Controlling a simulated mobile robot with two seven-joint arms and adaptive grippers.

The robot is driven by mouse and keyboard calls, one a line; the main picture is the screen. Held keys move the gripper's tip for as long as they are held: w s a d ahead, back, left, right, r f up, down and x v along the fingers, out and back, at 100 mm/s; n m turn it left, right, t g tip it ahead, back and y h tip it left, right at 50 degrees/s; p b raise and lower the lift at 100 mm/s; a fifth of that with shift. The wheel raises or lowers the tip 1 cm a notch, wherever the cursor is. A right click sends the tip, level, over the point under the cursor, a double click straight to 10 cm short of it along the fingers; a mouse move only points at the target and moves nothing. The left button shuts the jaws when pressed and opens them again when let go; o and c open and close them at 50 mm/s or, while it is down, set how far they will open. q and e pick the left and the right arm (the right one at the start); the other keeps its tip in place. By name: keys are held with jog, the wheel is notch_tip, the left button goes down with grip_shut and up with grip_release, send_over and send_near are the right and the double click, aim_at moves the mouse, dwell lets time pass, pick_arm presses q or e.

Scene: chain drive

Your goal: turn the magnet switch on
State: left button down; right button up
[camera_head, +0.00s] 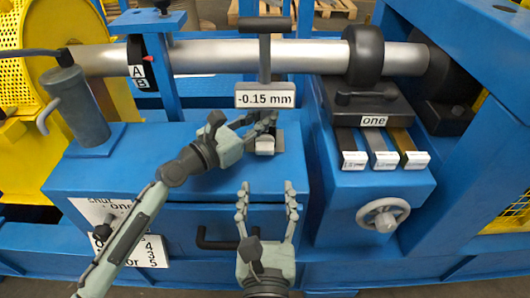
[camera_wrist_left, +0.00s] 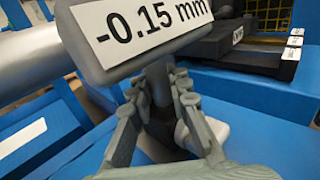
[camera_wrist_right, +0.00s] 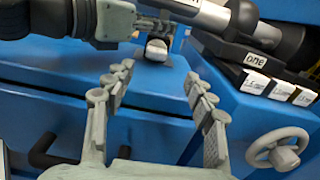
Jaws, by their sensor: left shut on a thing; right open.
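A gauge with a "-0.15 mm" display (camera_head: 265,95) stands on the blue cabinet top, in front of the silver shaft. Its display fills the upper left wrist view (camera_wrist_left: 140,28). My left gripper (camera_head: 262,124) is shut on the dark post below the display; its fingers (camera_wrist_left: 160,95) lie on both sides of the post. The small base (camera_head: 280,140) has a pale round knob (camera_head: 264,146) facing front, also in the right wrist view (camera_wrist_right: 157,49). The knob's switch position cannot be read. My right gripper (camera_head: 266,192) is open and empty in front of and below the knob; its spread fingers (camera_wrist_right: 158,82) show up close.
A silver shaft (camera_head: 210,57) runs across behind. At right are a black block labelled "one" (camera_head: 372,108), several labelled shims (camera_head: 384,160) and a handwheel (camera_head: 383,214). A grey cylinder with a handle (camera_head: 75,105) stands at left. A drawer handle (camera_head: 215,243) sticks out below.

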aim_at(265, 153)
jog(key=shift+s+a+f, duration=0.1)
jog(key=shift+a+f, duration=0.05)
jog(key=shift+f, duration=0.1)
jog(key=w, duration=1.1)
jog(key=shift+w, duration=0.25)
pick_arm(q)
jog(key=shift+a, duration=0.1)
pick_arm(e)
jog(key=c, duration=1.1)
jog(key=shift+m, duration=0.3)
jog(key=shift+c, duration=0.3)
pick_arm(q)
jog(key=shift+w, duration=0.1)
pick_arm(e)
jog(key=o, duration=1.2)
jog(key=shift+c, duration=0.2)
